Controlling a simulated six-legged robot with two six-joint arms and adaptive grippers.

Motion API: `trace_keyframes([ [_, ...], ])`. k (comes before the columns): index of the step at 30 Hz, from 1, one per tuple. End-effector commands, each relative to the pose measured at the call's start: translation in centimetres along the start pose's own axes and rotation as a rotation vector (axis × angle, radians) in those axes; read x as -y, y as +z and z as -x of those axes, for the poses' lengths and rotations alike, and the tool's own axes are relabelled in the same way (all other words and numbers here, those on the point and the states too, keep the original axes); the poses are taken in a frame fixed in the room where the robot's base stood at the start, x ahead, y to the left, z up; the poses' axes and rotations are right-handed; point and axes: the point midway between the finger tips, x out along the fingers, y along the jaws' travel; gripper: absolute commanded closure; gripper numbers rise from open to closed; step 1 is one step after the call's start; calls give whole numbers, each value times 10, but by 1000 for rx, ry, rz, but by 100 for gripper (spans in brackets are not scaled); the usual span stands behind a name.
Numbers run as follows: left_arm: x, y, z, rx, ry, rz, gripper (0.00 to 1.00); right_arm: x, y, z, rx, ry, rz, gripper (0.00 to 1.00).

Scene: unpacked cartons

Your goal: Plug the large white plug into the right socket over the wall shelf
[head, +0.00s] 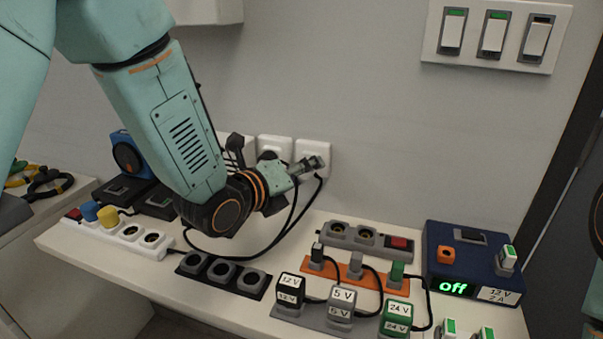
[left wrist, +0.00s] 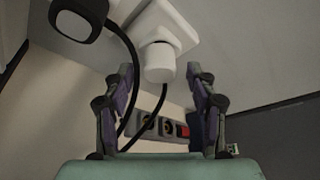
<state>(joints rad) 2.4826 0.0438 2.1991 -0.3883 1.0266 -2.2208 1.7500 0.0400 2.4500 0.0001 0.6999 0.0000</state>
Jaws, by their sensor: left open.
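The large white plug (left wrist: 158,62) sits against the white right socket (left wrist: 178,22) on the wall in the left wrist view, its black cable hanging down behind. It looks seated, with no clear gap. My left gripper (head: 312,164) is in front of the right socket (head: 324,149) in the head view and mostly hides the plug there. In the left wrist view my left gripper (left wrist: 161,72) is open, one finger on each side of the plug, apart from it. My right gripper is not in view.
A black plug (left wrist: 78,18) sits beside the white one. Below, the shelf (head: 300,222) carries a grey socket strip (head: 352,237), a black socket block (head: 222,273), labelled adapters (head: 341,302) and a blue power supply (head: 440,240) reading "off". Wall switches (head: 496,34) are at upper right.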

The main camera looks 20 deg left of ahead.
Motion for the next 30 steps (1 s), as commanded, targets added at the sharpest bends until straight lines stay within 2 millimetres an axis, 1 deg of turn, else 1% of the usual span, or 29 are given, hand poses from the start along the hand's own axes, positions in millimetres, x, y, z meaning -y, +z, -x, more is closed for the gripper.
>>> trace_keyframes([
  [4, 0, 1, 16, 2, 0, 4, 43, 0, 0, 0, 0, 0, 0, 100],
  [10, 0, 1, 50, 2, -1, 7, 43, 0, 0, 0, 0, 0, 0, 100],
  [15, 0, 1, 65, 2, 0, 4, 43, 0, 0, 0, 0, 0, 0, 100],
  [21, 0, 0, 73, 0, -1, 1, 43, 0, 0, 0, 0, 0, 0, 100],
  [30, 0, 0, 74, 0, -1, 0, 43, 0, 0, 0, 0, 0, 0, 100],
])
